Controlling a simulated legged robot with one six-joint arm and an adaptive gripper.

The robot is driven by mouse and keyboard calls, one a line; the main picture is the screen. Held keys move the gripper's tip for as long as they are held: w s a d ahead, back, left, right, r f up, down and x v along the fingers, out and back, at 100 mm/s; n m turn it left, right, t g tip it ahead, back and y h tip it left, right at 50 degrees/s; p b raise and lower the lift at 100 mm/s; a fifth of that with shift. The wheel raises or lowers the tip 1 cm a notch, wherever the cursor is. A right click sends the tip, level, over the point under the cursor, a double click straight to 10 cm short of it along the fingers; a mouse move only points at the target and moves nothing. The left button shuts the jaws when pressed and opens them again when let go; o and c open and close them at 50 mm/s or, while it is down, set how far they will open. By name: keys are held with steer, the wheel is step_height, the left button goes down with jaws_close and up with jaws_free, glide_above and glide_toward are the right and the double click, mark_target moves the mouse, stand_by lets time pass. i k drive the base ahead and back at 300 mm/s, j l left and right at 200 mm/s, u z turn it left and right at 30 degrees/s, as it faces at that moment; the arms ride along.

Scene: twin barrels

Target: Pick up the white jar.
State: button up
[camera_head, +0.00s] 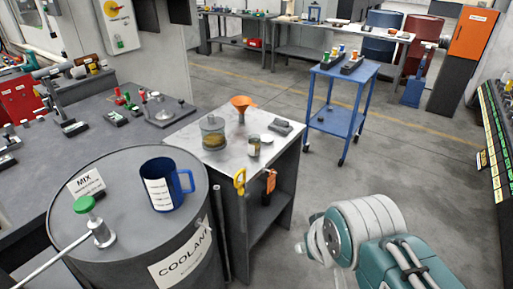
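A small jar (254,146) with a pale label stands upright on the light-topped grey cabinet (185,142). I cannot tell whether it is the white jar; no plainly white jar shows. My arm comes in at the lower right, well apart from both jars. What seems to be my gripper (308,243) shows as small pale parts at the arm's left end, right of the cabinet and over the floor. Its fingers are not clear, and I see nothing held.
On the cabinet are an orange funnel (243,104), a white disc (267,138) and a grey block (281,127). A coolant barrel (115,223) with a blue mug (164,186) stands front left. A blue cart (343,100) stands behind. Floor right of the cabinet is clear.

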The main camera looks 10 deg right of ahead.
mark_target(254, 145)
steer(key=u, duration=3.05)
steer(key=z, duration=2.9)
steer(key=i+l+z, duration=0.2)
steer(key=i+l, duration=0.4)
steer(key=i+l+z, duration=0.1)
steer(key=i+l, duration=0.3)
steer(key=i, duration=0.2)
